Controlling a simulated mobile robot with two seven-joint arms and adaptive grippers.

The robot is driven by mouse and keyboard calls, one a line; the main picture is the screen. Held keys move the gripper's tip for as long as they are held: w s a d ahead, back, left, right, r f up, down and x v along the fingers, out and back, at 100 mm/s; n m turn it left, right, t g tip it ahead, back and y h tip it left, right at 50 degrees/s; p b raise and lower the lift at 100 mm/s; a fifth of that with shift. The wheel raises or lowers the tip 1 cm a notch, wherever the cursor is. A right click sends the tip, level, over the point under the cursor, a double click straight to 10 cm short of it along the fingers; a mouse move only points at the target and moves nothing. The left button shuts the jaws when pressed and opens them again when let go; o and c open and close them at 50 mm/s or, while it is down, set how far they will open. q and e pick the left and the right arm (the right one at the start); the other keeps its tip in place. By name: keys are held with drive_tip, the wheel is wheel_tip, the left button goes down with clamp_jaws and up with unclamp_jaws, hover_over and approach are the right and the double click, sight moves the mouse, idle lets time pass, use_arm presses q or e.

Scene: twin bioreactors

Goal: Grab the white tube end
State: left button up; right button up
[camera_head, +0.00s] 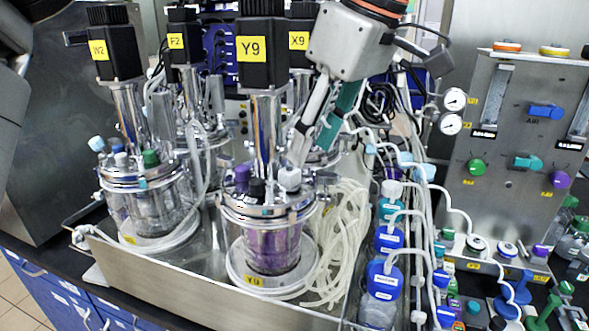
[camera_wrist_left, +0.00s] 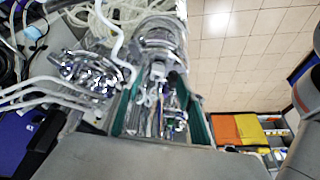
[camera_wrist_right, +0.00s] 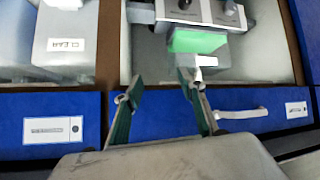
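My left gripper (camera_head: 311,148) reaches down from the top centre in the head view. Its fingertips are close above a white cap-like end (camera_head: 289,179) on the lid of the Y9 vessel (camera_head: 268,218); I cannot tell whether they touch it. In the left wrist view, the teal-padded fingers (camera_wrist_left: 154,82) stand apart, with shiny metal vessel parts between and beyond them. A white tube (camera_wrist_left: 117,40) curves left of the fingers there. My right gripper (camera_wrist_right: 154,90) is open and empty in the right wrist view, facing blue drawer fronts.
Loose clear tubing (camera_head: 342,240) hangs right of the Y9 vessel, inside the metal tray (camera_head: 190,297). Blue-capped bottles (camera_head: 384,278) stand to its right. A panel with knobs (camera_head: 520,130) is at right. A green block (camera_wrist_right: 197,41) lies beyond my right gripper.

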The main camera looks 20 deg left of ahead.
sight(294, 172)
use_arm(q)
drive_tip(key=shift+w+a+f, duration=0.2)
drive_tip(key=shift+a+f, duration=0.45)
drive_tip(key=shift+f, duration=0.2)
drive_tip(key=x, duration=0.5)
drive_tip(key=shift+w+a, duration=0.25)
drive_tip(key=shift+w, duration=0.05)
drive_tip(key=c, duration=1.1)
